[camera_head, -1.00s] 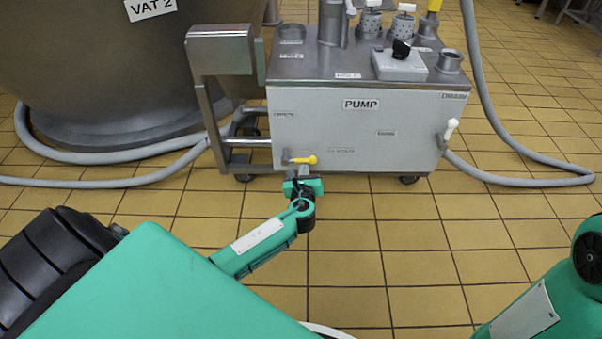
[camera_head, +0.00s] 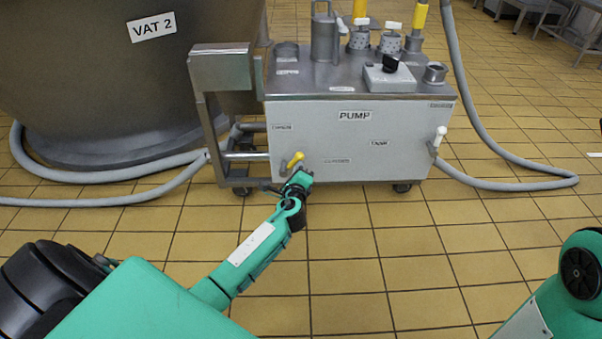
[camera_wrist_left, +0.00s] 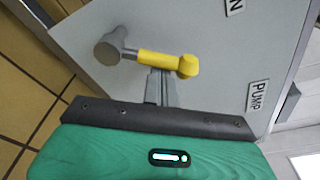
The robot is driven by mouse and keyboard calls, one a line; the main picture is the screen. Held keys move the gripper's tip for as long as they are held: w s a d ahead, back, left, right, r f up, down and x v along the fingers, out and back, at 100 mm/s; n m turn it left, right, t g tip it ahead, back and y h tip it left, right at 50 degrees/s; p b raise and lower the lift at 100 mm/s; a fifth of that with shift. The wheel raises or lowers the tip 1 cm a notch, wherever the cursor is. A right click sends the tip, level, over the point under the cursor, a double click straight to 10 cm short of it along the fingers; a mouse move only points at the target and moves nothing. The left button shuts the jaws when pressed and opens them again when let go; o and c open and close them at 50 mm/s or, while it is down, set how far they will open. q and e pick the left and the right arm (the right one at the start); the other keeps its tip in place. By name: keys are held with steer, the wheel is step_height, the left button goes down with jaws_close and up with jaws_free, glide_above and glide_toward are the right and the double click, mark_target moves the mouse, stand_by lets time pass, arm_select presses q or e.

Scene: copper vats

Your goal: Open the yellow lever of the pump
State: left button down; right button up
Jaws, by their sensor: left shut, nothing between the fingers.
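The pump (camera_head: 350,140) is a pale grey box on a wheeled steel frame. Its yellow lever (camera_head: 295,160) sits at the lower left of the front face and slants up to the right from its grey pivot. In the left wrist view the yellow lever (camera_wrist_left: 165,63) reaches from a round grey pivot to a rounded yellow end. My left gripper (camera_wrist_left: 160,78) is shut and empty, its fingertips right by the lever's middle; I cannot tell if they touch it. In the head view my left gripper (camera_head: 288,178) is just below the lever. My right gripper is out of view.
A white-handled valve (camera_head: 439,138) is on the pump's right side. Grey hoses (camera_head: 500,184) run over the tiled floor on both sides. A large vat (camera_head: 110,90) stands at the left. The floor in front of the pump is clear.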

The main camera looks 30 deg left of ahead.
mark_target(290, 163)
arm_select(q)
steer(key=n, duration=0.1)
steer(key=a+r+n, duration=0.1)
steer(key=n, duration=0.1)
steer(key=shift+s+a+r, duration=0.15)
steer(key=shift+s, duration=0.25)
steer(key=shift+s+a+r+n, duration=0.3)
steer(key=shift+a+r+n, duration=0.1)
steer(key=shift+a, duration=0.2)
steer(key=shift+s+a, duration=0.1)
